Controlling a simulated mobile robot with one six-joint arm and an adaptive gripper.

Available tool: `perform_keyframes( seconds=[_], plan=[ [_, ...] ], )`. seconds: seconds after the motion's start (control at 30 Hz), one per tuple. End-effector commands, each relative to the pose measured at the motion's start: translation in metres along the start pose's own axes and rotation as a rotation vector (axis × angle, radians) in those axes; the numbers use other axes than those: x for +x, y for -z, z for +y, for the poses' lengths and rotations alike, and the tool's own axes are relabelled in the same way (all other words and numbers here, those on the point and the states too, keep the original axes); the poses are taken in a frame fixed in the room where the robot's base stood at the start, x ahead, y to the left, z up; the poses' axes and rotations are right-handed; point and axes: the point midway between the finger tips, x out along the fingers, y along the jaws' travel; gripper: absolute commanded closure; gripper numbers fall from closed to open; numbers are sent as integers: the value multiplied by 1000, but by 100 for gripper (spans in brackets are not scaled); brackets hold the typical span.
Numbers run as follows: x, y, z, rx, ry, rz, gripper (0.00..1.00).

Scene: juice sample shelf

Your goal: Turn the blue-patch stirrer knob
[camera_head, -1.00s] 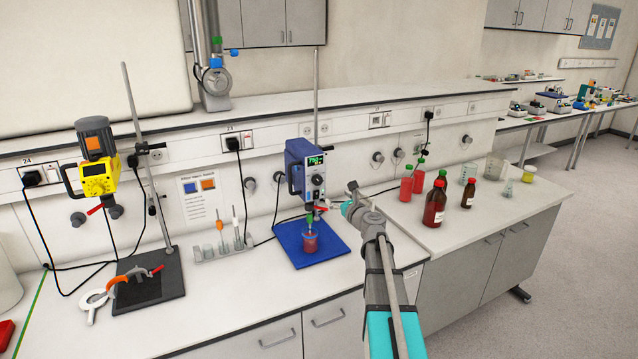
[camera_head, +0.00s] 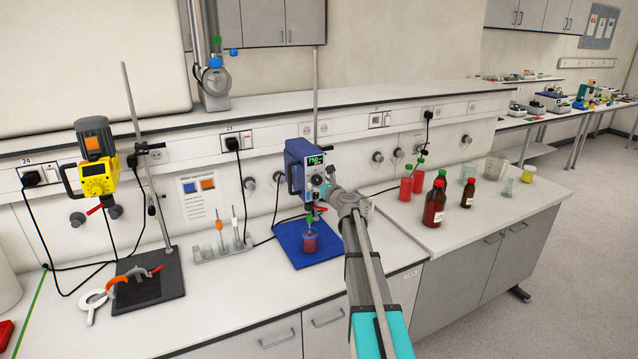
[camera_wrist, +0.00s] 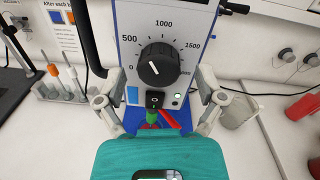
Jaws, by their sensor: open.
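The blue stirrer (camera_head: 297,168) hangs on a stand over a blue base plate (camera_head: 292,244), with a lit green display. The knob carries a white pointer mark. My gripper (camera_wrist: 161,78) is open, one finger to each side of the knob and apart from it.
A beaker of red liquid (camera_head: 311,244) stands under the stirrer. A yellow stirrer (camera_head: 98,178) stands at left. A tool rack (camera_head: 222,250) stands left of the base plate.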

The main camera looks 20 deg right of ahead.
Motion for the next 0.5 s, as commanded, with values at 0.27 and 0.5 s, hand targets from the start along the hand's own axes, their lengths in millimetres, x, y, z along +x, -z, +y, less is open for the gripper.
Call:
perform_keyframes(
  seconds=[0.27,0.5],
  plan=[
    [7,0,0,0,0,0,12],
    [7,0,1,0,-1,0,23]
  ],
)
